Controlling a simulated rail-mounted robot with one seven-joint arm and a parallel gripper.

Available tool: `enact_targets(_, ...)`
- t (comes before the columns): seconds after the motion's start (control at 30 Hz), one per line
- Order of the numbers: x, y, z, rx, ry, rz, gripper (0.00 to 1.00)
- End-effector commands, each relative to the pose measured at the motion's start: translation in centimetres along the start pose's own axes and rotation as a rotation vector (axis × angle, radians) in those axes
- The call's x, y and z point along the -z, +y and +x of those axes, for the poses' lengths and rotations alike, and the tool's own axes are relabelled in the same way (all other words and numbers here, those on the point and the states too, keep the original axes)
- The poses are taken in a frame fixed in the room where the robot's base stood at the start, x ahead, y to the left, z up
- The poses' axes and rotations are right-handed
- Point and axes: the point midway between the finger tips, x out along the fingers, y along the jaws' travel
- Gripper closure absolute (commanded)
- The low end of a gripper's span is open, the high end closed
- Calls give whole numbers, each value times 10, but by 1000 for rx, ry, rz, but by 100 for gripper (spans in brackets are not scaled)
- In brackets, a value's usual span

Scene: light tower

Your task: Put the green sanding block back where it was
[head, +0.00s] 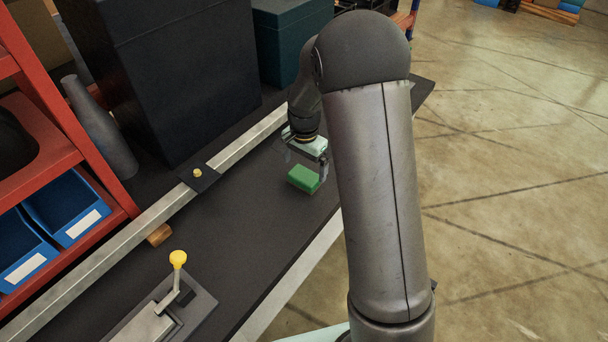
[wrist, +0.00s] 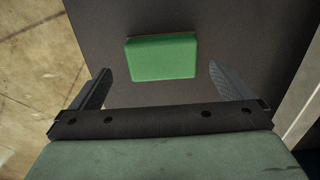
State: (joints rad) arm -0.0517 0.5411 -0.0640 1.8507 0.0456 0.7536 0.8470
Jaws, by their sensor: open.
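The green sanding block (head: 304,178) lies flat on the dark bench top (head: 232,215), near the bench's right edge in the head view. In the wrist view the green block (wrist: 161,57) lies ahead of the fingertips, roughly centred between them. My gripper (head: 306,160) is over the block in the head view, and its open fingers also show in the wrist view (wrist: 158,80). The fingers stand apart with nothing between them, and I see no contact with the block. My arm hides part of the bench behind it.
A metal rail (head: 238,150) runs along the bench, with a small yellow knob (head: 197,172) and a wooden block (head: 159,235) beside it. A yellow-knobbed lever (head: 178,259) stands nearer. A big dark box (head: 185,80) and a grey bottle (head: 101,130) stand behind the rail.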

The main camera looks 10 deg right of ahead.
Motion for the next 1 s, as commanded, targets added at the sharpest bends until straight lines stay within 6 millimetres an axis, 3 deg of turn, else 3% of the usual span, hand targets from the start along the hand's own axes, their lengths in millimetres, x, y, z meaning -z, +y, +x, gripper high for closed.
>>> enact_targets(0.2,0,-1,-46,5,3,0,0)
enact_targets(0.43,-2,1,-71,5,3,-9,0)
enact_targets(0.53,-14,16,-86,13,3,-66,0)
enact_targets(0.67,-50,60,-114,29,8,-243,0)
enact_targets(0.77,-88,105,-130,39,17,-422,0)
enact_targets(0.9,-136,163,-134,42,35,-652,0)
enact_targets(1.0,-160,193,-129,37,46,-776,0)
